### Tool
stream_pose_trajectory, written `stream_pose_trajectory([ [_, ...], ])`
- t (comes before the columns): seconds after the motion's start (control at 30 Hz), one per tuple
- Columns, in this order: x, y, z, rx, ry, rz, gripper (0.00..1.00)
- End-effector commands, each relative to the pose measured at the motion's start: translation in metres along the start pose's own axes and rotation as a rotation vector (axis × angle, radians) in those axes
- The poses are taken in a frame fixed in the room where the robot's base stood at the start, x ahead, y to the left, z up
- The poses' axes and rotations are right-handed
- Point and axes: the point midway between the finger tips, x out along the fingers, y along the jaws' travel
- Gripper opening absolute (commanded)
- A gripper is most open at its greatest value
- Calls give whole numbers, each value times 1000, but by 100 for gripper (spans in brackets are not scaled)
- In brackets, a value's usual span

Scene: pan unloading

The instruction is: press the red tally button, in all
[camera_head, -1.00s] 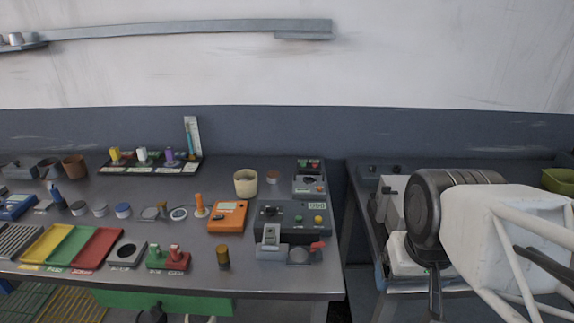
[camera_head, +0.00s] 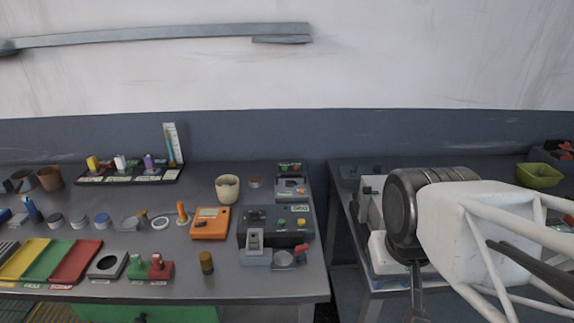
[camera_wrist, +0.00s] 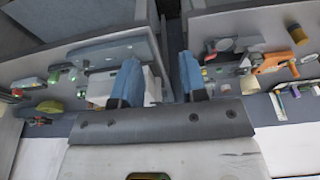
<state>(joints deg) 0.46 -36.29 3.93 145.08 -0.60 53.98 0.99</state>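The red tally block (camera_head: 158,268) with a rounded red button on top stands near the front edge of the left bench, in the head view. A matching green block (camera_head: 137,267) stands close on its left. My gripper is well to the right of the red block, at the right bench in the head view, its fingers mostly hidden there behind my arm. In the wrist view the two blue fingers of my gripper (camera_wrist: 158,68) stand apart with nothing held between them. I cannot make out the red tally block in the wrist view.
Left of the red block lie red (camera_head: 75,262), green and yellow trays and a dark plate with a round hole (camera_head: 107,264). To its right stand a brown cylinder (camera_head: 206,262), an orange device (camera_head: 210,223) and a dark control box (camera_head: 275,222). A gap separates the benches.

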Motion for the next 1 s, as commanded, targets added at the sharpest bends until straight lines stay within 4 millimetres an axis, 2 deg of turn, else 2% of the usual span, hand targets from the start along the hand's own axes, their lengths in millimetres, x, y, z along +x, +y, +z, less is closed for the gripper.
stream_pose_trajectory([
  [0.03,0,0,0,0,0,0,31],
  [0.23,0,0,0,0,0,0,1],
  [1.0,0,0,0,0,0,0,0],
])
